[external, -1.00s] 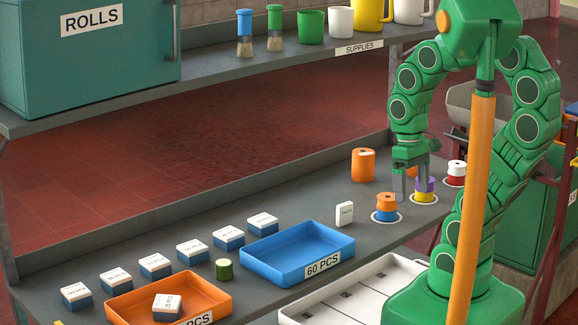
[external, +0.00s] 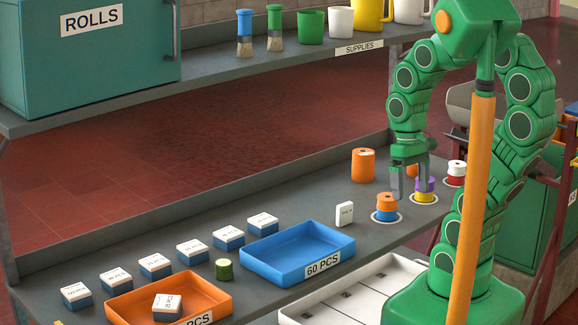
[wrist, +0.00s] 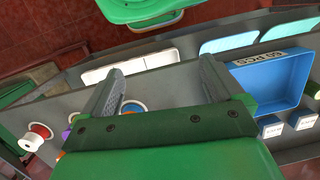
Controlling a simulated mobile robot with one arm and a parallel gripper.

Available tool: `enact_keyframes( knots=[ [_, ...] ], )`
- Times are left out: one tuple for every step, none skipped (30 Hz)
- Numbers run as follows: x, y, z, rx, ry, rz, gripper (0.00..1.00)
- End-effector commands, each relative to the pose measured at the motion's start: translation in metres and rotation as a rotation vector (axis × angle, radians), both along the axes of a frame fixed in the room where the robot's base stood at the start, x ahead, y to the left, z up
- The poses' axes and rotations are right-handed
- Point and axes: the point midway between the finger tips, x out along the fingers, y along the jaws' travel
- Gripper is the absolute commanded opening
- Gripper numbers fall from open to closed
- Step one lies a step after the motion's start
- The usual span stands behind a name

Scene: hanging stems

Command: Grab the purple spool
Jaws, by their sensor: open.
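The purple spool (external: 425,184) sits on top of a yellow spool (external: 424,196) on a white-ringed spot of the bench. My gripper (external: 410,185) is open and empty, just left of the purple spool in the external view. One finger overlaps the purple spool's left side there; I cannot tell whether they touch. In the wrist view my gripper (wrist: 158,85) has its fingers wide apart. Only a sliver of purple (wrist: 66,134) shows beyond the left finger, the rest hidden by the gripper.
An orange spool (external: 386,198) on a blue one stands close left of my gripper. A white spool (external: 457,167) on a red one stands to the right. A larger orange cylinder (external: 363,165) stands behind. The blue tray (external: 290,272) is further left.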

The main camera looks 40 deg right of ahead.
Motion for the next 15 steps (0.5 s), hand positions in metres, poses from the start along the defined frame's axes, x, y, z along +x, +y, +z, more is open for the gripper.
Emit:
enact_keyframes(
  knots=[
    [0.005, -0.007, 0.000, -0.003, -0.002, -0.054, 0.94],
    [0.009, -0.006, -0.001, 0.009, 0.005, -0.079, 0.94],
    [0.013, -0.006, -0.003, 0.028, 0.014, -0.117, 0.94],
    [0.017, -0.006, -0.005, 0.042, 0.022, -0.145, 0.94],
    [0.021, -0.006, -0.007, 0.057, 0.030, -0.172, 0.94],
    [0.026, -0.005, -0.009, 0.077, 0.040, -0.209, 0.94],
    [0.030, -0.006, -0.011, 0.092, 0.045, -0.239, 0.94],
    [0.034, -0.006, -0.012, 0.107, 0.050, -0.267, 0.94],
    [0.039, -0.007, -0.014, 0.127, 0.058, -0.307, 0.94],
    [0.043, -0.008, -0.015, 0.143, 0.064, -0.336, 0.94],
    [0.048, -0.009, -0.017, 0.158, 0.070, -0.366, 0.94],
    [0.053, -0.011, -0.019, 0.177, 0.078, -0.407, 0.94],
    [0.057, -0.012, -0.020, 0.192, 0.082, -0.437, 0.94],
    [0.061, -0.014, -0.021, 0.208, 0.088, -0.467, 0.94],
    [0.067, -0.016, -0.022, 0.231, 0.094, -0.510, 0.94]
  ],
)
